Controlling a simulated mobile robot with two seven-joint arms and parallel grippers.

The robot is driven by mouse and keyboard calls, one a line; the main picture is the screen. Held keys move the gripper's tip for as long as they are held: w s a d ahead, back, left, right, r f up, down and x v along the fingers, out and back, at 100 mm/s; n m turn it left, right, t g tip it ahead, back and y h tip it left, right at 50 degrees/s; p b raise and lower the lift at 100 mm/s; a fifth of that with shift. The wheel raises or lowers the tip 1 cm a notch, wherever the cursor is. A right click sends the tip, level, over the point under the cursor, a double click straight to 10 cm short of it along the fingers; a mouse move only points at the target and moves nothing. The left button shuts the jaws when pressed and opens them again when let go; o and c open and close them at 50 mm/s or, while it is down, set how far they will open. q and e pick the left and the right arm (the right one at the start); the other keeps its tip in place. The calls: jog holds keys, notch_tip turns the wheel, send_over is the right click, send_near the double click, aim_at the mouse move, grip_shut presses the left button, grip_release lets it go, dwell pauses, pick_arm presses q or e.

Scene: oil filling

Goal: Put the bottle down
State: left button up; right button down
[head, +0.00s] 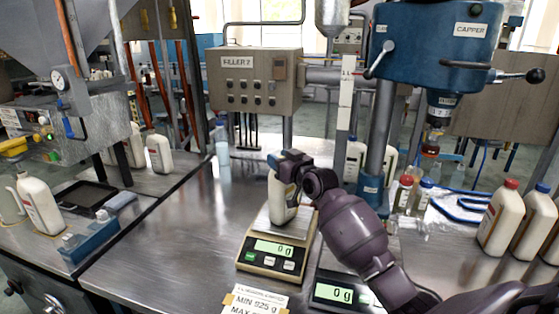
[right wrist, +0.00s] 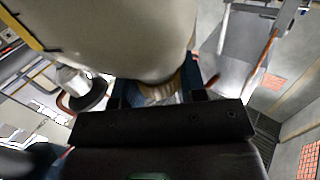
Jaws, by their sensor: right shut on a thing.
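The bottle (head: 281,203) is cream white and stands about upright over the pan of the left scale (head: 272,254), whose display reads 0 g. I cannot tell whether its base touches the pan. My right gripper (head: 290,168) is shut on the top of the bottle, with the arm reaching in from the lower right. In the right wrist view the bottle (right wrist: 120,35) fills the upper middle, close against the gripper (right wrist: 158,98). The bottle's neck is mostly hidden by the gripper. My left gripper is not in view.
A second scale (head: 340,293), also reading 0 g, stands to the right, partly behind my arm. A paper sign (head: 256,300) is at the front edge. The blue capper (head: 432,45) stands behind. Red-capped bottles (head: 501,217) stand at right. The steel table (head: 170,245) is clear left of the scale.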

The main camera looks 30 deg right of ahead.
dwell(0.3)
jog(key=c, duration=0.7)
grip_release()
jog(key=shift+f, duration=0.1)
jog(key=shift+s, duration=0.15)
jog(key=shift+s+d, duration=0.15)
jog(key=shift+s, duration=2.8)
jog(key=shift+s+d, duration=0.15)
jog(key=shift+s, duration=2.8)
